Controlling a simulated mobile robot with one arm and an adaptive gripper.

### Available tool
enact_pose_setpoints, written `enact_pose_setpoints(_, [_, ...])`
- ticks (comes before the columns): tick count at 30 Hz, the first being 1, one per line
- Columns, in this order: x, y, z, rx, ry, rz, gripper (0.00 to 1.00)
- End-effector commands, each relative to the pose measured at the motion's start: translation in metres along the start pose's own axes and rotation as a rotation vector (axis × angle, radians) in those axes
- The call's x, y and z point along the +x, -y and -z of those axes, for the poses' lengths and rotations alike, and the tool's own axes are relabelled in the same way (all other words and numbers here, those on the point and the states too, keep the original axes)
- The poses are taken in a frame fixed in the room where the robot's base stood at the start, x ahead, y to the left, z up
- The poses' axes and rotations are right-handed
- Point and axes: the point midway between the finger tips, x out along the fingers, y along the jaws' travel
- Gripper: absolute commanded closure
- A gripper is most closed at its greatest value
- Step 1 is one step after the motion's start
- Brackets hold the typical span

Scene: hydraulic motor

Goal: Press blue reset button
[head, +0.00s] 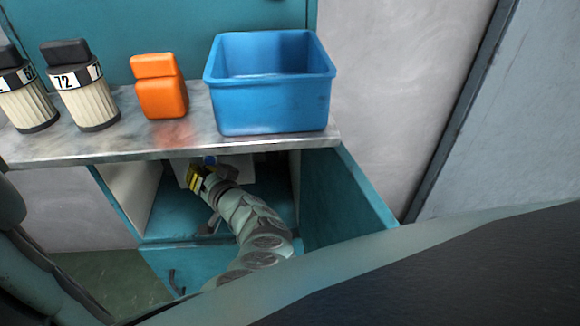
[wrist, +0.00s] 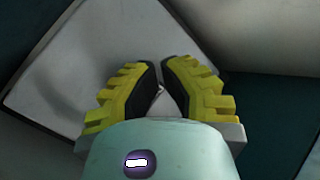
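The blue reset button (head: 210,160) shows in the head view as a small blue spot on a white box (head: 236,166) inside the open cabinet, just under the worktop edge. My gripper (head: 194,175) has yellow fingers and is inside the cabinet, just left of and below the button in the picture. I cannot tell whether it touches the button or the box. In the wrist view my gripper (wrist: 159,68) has its fingertips drawn together, with only a narrow gap and nothing held between them. A white panel (wrist: 80,60) lies behind the fingers. The button is not visible there.
The worktop (head: 190,140) overhangs the cabinet opening. A blue bin (head: 270,105), an orange container (head: 162,98) and two ribbed canisters (head: 88,105) stand on it. The open teal cabinet door (head: 340,205) stands right of my arm.

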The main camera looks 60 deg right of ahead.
Motion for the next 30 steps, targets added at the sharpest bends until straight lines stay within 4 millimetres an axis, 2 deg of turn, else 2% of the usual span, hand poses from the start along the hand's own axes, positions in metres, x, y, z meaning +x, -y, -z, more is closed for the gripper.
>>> enact_pose_setpoints(18, [-0.0001,-0.0005,0.0001,0.0,-0.001,-0.001,1.0])
enact_pose_setpoints(30, [0.0068,-0.0039,0.0038,0.0,0.0,0.0,1.0])
